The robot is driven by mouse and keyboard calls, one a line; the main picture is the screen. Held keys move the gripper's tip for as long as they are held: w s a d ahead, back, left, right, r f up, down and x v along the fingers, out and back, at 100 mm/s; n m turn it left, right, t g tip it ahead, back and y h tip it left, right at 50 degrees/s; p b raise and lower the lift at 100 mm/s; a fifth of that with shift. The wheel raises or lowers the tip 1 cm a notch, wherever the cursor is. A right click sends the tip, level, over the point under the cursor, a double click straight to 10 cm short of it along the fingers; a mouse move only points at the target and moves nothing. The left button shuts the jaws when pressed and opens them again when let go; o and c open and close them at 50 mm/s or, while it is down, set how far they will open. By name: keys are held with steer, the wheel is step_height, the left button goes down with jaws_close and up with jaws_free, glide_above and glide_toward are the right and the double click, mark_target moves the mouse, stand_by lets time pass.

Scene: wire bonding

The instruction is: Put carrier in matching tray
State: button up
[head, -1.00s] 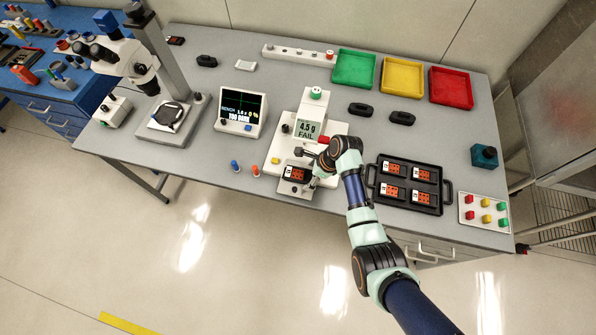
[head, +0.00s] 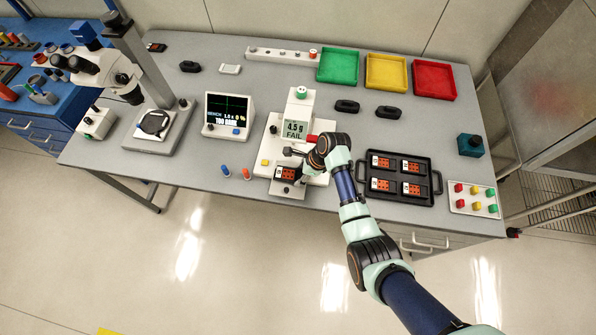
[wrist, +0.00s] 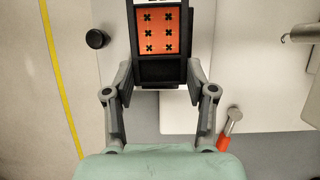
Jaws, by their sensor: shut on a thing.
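The carrier (head: 285,173), a black holder with an orange panel, is at the front stage of the white tester (head: 296,107), whose screen reads 4.5 g FAIL. In the wrist view the carrier (wrist: 160,30) lies between the fingers of my gripper (wrist: 160,80), which is shut on it. In the head view my gripper (head: 301,178) is at the carrier's right side, partly hidden by my wrist. I cannot tell whether the carrier is lifted off the stage. At the back of the bench are a green tray (head: 338,66), a yellow tray (head: 387,73) and a red tray (head: 434,80), all empty.
A black handled tray (head: 398,199) with several orange carriers is right of my arm. Two black objects (head: 347,106) (head: 388,112) lie before the coloured trays. A button panel (head: 474,199) stands at the right, a monitor (head: 229,113) and microscope (head: 100,65) at the left.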

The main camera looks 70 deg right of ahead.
mark_target(298, 176)
steer(key=v, duration=0.3)
steer(key=shift+w+r+p, duration=0.15)
steer(key=shift+p, duration=0.25)
steer(key=s+d, duration=0.2)
steer(key=s, duration=1.5)
steer(key=shift+p, duration=0.35)
steer(key=shift+d, duration=0.1)
